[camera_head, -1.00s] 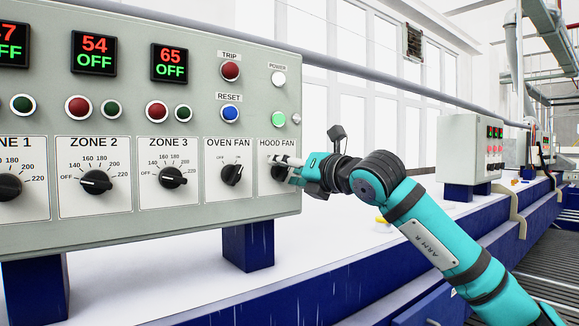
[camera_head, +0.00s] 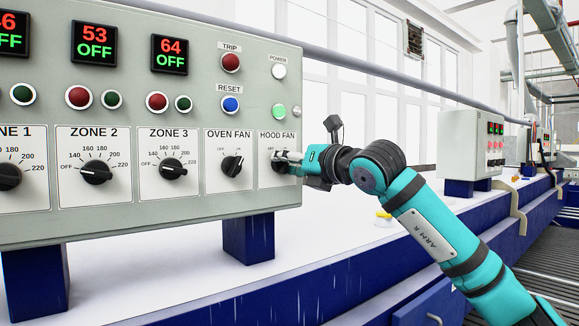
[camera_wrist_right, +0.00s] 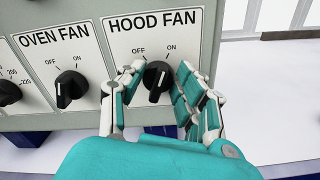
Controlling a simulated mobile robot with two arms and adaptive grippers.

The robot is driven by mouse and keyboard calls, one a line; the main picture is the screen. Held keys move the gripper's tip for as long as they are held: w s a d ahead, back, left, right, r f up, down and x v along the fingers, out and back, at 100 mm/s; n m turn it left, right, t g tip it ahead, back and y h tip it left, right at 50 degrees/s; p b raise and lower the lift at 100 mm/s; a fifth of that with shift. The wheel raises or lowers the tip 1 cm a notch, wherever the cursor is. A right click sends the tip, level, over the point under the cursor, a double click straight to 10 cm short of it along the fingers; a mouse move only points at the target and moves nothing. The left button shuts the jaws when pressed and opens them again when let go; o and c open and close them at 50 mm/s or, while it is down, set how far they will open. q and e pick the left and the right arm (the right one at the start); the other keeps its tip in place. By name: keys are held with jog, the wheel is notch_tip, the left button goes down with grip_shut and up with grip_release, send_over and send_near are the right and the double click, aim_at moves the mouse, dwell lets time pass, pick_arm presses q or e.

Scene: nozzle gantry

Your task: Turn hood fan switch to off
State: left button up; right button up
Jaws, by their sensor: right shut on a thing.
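The hood fan switch (camera_head: 279,165) is a black rotary knob under the HOOD FAN label at the panel's right end. It shows better in the right wrist view (camera_wrist_right: 157,80), where its bar leans up and right, toward the ON mark. My right gripper (camera_head: 289,160) is at this knob. In the wrist view its fingers (camera_wrist_right: 156,92) lie on both sides of the knob, shut on it; exact contact points are partly hidden. My left gripper is not in view.
The oven fan knob (camera_head: 232,166) is just left of the hood fan switch. Zone knobs, push buttons and lit displays cover the rest of the grey panel (camera_head: 262,87). A second control box (camera_head: 465,145) stands further back on the right.

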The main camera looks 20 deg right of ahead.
jog(key=shift+s+a+n+b, duration=0.15)
jog(key=shift+n+b, duration=0.6)
jog(key=shift+n, duration=1.8)
jog(key=shift+a+n+b, duration=0.15)
jog(key=shift+n+b, duration=0.6)
jog(key=shift+n, duration=1.8)
jog(key=o, duration=1.1)
jog(key=shift+c, duration=0.2)
jog(key=v, duration=1.2)
